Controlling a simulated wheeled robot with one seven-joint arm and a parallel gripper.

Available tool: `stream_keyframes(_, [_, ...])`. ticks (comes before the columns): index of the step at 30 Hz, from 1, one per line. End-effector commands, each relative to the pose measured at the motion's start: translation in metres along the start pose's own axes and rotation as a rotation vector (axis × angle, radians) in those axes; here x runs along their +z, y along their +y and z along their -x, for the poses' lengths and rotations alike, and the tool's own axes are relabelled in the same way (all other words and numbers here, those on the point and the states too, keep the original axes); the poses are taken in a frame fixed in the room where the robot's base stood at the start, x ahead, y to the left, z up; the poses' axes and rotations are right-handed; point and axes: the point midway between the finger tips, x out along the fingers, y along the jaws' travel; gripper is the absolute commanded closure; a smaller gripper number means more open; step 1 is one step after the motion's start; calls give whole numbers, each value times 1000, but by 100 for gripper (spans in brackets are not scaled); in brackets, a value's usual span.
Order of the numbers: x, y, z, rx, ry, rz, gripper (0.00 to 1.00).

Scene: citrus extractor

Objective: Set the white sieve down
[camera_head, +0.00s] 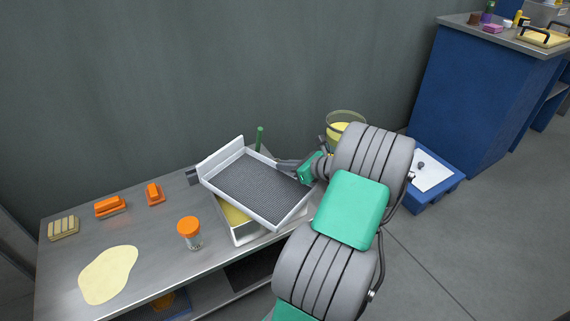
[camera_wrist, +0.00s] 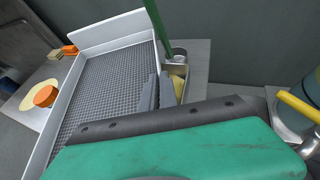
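The white sieve (camera_head: 262,188) is a shallow rectangular tray with a grey mesh floor and one taller end wall. It sits over a metal pan (camera_head: 245,234) holding something yellow, looks tilted, and covers most of the pan. I cannot tell whether it touches the pan. My gripper (camera_head: 296,164) is at the sieve's right rim. In the wrist view the sieve (camera_wrist: 110,85) fills the left half, and my gripper's fingers (camera_wrist: 157,92) are close together around its side wall. The lower part of the grip is hidden behind the gripper body.
The steel table (camera_head: 150,262) also holds an orange-lidded jar (camera_head: 189,233), a yellow puddle (camera_head: 108,274), orange blocks (camera_head: 110,207) and a sponge-like block (camera_head: 63,228). A green upright rod (camera_head: 259,139) stands behind the sieve. A clear container with yellow contents (camera_head: 345,127) is behind my arm.

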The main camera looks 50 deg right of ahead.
Motion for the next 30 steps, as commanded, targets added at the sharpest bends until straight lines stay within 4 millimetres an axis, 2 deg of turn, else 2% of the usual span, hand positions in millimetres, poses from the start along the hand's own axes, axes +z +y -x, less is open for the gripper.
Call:
stream_keyframes(6, [-4, 0, -2, 0, -1, 0, 100])
stream_keyframes(9, [-4, 0, -2, 0, 0, -1, 89])
stream_keyframes(15, [-4, 0, -2, 0, 0, -1, 75])
stream_keyframes(25, [2, 0, 1, -1, 0, 4, 75])
stream_keyframes(26, [5, 0, 2, -2, 0, 4, 75])
stream_keyframes(30, [12, -1, 42, -5, 1, -5, 75])
